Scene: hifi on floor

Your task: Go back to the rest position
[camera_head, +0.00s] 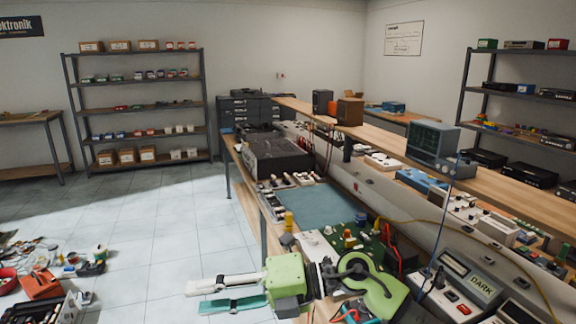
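My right gripper (195,299) is at the bottom centre of the head view, with a green body, one pale finger and one teal finger pointing left. The fingers are apart with floor showing between them, and nothing is held. The gripper hangs in front of the near end of the workbench, above or beside the tiled floor. My green and black arm links show just right of it and cover part of the bench end. My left gripper is not in view.
A long workbench runs back on the right, with a blue-green mat (305,204), a green circuit board (372,246) and a black hi-fi unit (278,155). Cables and meters crowd its near right. Clutter, including a red toolbox (41,284), lies on the floor at left. Mid-floor is clear.

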